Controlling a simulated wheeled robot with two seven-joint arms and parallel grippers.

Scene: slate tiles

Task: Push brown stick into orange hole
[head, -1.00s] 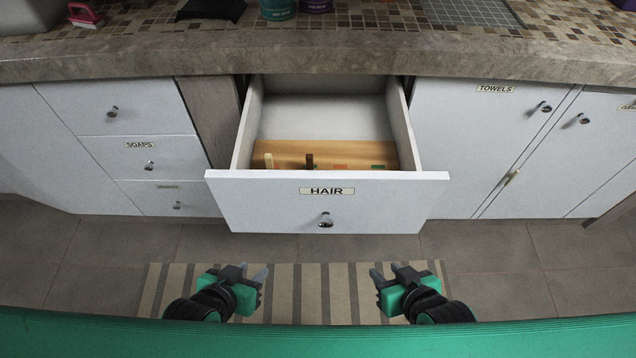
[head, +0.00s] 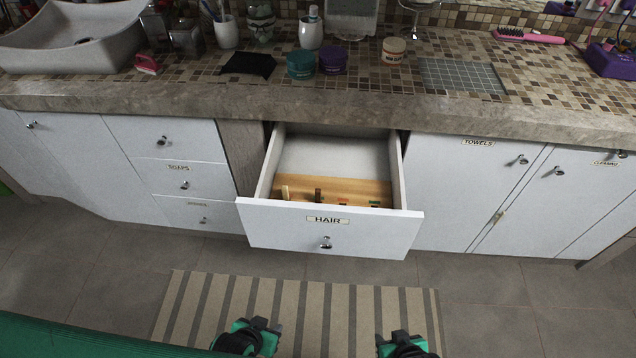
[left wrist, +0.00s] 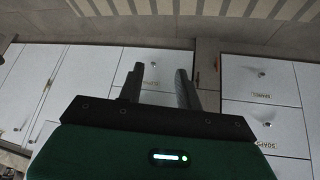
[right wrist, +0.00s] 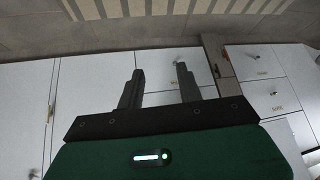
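In the head view, a wooden board (head: 345,186) lies inside the open drawer labelled HAIR (head: 290,216). The brown stick (head: 318,195) stands upright on the board, to the right of a pale stick (head: 285,192). An orange-red patch, which looks like the orange hole (head: 343,202), is right of the brown stick; the drawer front partly hides it. My left gripper (head: 262,324) and right gripper (head: 402,338) are low in the head view, in front of the drawer and apart from it. Both are open and empty in the left wrist view (left wrist: 158,70) and right wrist view (right wrist: 160,70).
A green patch (head: 375,204) is at the board's right. The stone counter edge (head: 330,118) overhangs the drawer's rear. Closed drawers (head: 185,172) stand left and a TOWELS cabinet door (head: 460,190) right. A striped rug (head: 300,295) lies on the open floor in front.

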